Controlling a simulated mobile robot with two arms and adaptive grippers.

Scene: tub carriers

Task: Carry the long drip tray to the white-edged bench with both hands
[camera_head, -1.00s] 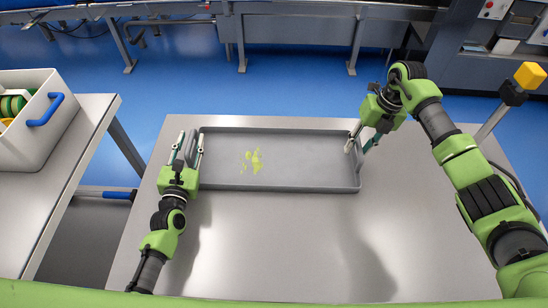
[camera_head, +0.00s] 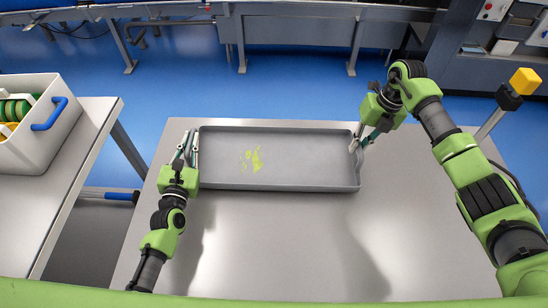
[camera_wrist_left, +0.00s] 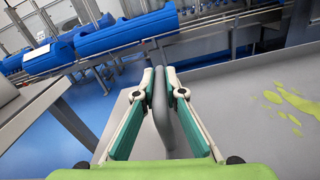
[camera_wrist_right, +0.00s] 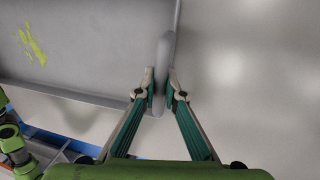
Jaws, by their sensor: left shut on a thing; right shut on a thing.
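The long grey drip tray (camera_head: 300,178) lies level on or just above the metal table, with yellow-green splashes (camera_head: 252,160) on its floor. My left gripper (camera_head: 187,150) is shut on the tray's left end; in the left wrist view its fingers (camera_wrist_left: 160,88) close on both sides of the end handle. My right gripper (camera_head: 356,146) is shut on the tray's right end; in the right wrist view its fingers (camera_wrist_right: 160,88) pinch the handle there. I cannot tell whether the tray's underside touches the table.
The metal table (camera_head: 270,250) is bare in front of the tray. At left another bench (camera_head: 60,200) carries a white tub (camera_head: 50,135) with a blue handle and green and yellow things inside. Blue floor (camera_head: 290,95) lies behind, with grey machinery beyond.

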